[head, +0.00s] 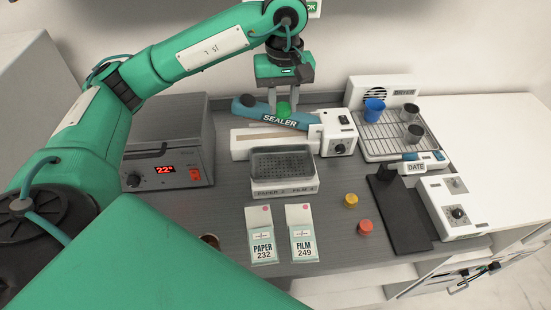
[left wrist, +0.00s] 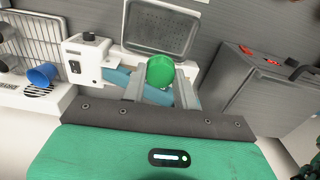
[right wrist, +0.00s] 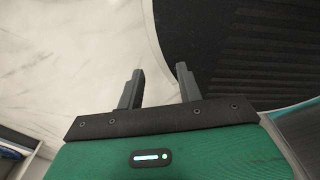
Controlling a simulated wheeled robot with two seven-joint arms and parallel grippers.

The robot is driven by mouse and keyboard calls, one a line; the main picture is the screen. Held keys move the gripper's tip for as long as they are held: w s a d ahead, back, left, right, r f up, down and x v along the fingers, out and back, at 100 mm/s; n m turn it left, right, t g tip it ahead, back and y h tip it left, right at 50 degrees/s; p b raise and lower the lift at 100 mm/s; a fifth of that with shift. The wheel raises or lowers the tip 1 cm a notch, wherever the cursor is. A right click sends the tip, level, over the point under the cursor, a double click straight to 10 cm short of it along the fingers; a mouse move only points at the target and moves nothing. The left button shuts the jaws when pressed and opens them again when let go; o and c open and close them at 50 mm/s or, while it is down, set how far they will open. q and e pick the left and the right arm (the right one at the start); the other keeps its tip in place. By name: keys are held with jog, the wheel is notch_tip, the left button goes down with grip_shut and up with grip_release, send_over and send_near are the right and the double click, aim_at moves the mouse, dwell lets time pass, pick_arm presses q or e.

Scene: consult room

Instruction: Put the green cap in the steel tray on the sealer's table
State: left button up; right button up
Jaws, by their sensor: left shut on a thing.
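My left gripper (head: 286,106) is shut on the green cap (head: 284,107). It holds the cap above the blue arm of the sealer (head: 280,120), at the back of the table. The cap shows between the fingers in the left wrist view (left wrist: 160,71). The steel tray (head: 283,165) is a grey, perforated, empty tray just in front of the sealer; it also shows in the left wrist view (left wrist: 158,28), beyond the cap. My right gripper (right wrist: 160,72) is open and empty in the right wrist view, over the pale floor and a dark ribbed surface.
A grey box with a red display (head: 165,170) stands left of the tray. The rack (head: 395,138) at right holds a blue cup (head: 374,110) and metal cups. Paper (head: 261,245) and film (head: 302,245) packets, a yellow cap (head: 351,200) and a red cap (head: 365,227) lie in front.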

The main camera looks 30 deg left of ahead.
pick_arm(q)
jog(key=p, duration=0.4)
send_over(282, 165)
notch_tip(282, 165, down, 13)
jog(key=shift+s+f, duration=0.15)
jog(key=shift+f, duration=0.6)
notch_tip(282, 165, down, 3)
jog(key=shift+f+p, duration=0.15)
jog(key=shift+p, duration=0.4)
jog(key=shift+f, duration=0.25)
jog(key=shift+f+b, duration=0.2)
jog(key=shift+b, duration=0.1)
jog(key=o, duration=1)
jog(key=shift+r, duration=0.1)
